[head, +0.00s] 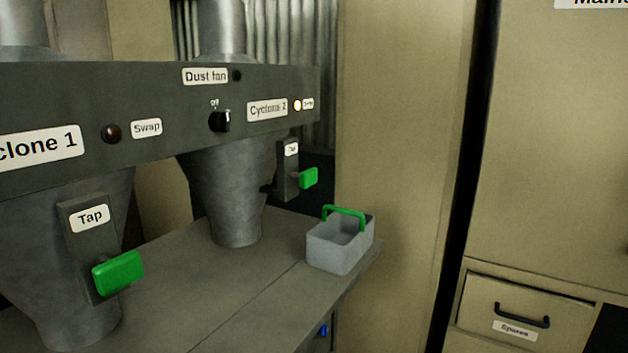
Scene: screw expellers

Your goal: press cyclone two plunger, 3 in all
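The Cyclone 2 cone (230,190), dark grey metal, stands upright on the grey bench under the panel. The Cyclone 2 label (267,110) is on the panel above right of it. A lit orange-white lamp (297,105) is beside that label, with a small plate to its right. At the cone's right is a dark upright plate (287,178) with a small Tap label and a green block (308,178) sticking out. No part is marked as a plunger, so I cannot tell which it is. Neither gripper is in view.
A grey bin (340,247) with a green handle stands at the bench's right end. Cyclone 1's cone (70,270), with its green tap block (118,272), is at the near left. The panel has a dark knob (219,121) and an unlit Swap lamp (112,133). A Spares drawer (520,316) is at right.

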